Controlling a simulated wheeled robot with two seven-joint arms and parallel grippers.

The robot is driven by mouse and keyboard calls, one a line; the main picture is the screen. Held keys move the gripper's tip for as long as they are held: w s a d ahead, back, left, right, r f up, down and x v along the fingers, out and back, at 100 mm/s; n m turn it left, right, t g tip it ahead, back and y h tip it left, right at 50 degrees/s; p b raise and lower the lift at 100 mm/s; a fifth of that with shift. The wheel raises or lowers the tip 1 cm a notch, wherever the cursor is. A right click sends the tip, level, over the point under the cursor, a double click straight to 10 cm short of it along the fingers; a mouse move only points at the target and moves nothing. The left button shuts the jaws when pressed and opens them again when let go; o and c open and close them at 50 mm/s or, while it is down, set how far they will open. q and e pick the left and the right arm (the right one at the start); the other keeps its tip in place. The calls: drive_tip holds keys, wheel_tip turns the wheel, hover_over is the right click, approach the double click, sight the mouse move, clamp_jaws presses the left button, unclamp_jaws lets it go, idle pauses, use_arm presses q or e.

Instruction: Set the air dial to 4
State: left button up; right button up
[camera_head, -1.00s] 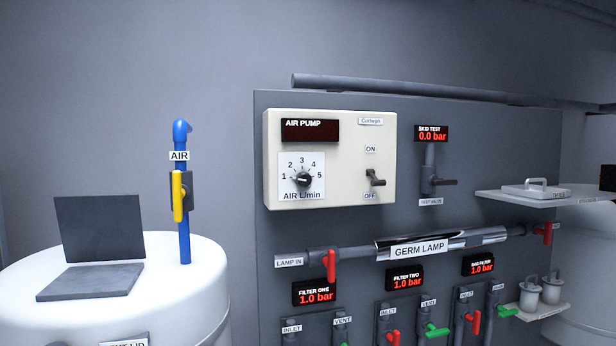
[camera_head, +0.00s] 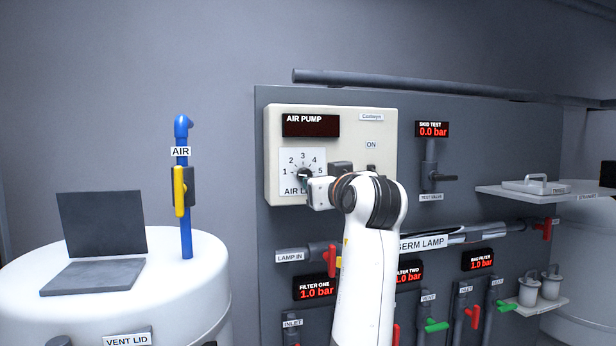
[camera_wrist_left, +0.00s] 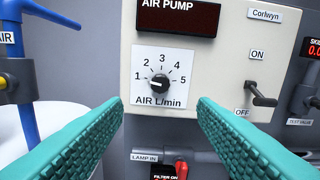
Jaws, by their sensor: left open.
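The air dial is a black knob (camera_wrist_left: 159,82) on a white plate numbered 1 to 5, on the cream air pump box (camera_head: 350,125). Its white mark points left, close to the 1. In the head view my left gripper (camera_head: 318,186) is in front of the dial's lower right and partly covers the plate. In the left wrist view its teal fingers (camera_wrist_left: 160,103) are wide apart and empty, with the knob seen between and just above their tips. I cannot tell whether they reach around it. My right gripper is out of view.
The on/off switch (camera_wrist_left: 260,97) is right of the dial. The lamp-in pipe (camera_head: 290,257) with a red handle runs below the box. A blue air pipe (camera_head: 184,225) with a yellow handle stands left, by a laptop (camera_head: 100,230) on a white tank. The pump display (camera_head: 311,126) is dark.

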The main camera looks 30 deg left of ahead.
sight(306, 175)
use_arm(q)
drive_tip(key=p+x, duration=0.5)
drive_tip(key=x, duration=0.6)
drive_tip(key=shift+r+p, duration=0.1)
drive_tip(key=shift+p, duration=0.25)
drive_tip(key=shift+w+a, duration=0.35)
drive_tip(key=shift+w, duration=0.05)
drive_tip(key=shift+f, duration=0.2)
drive_tip(key=c, duration=1)
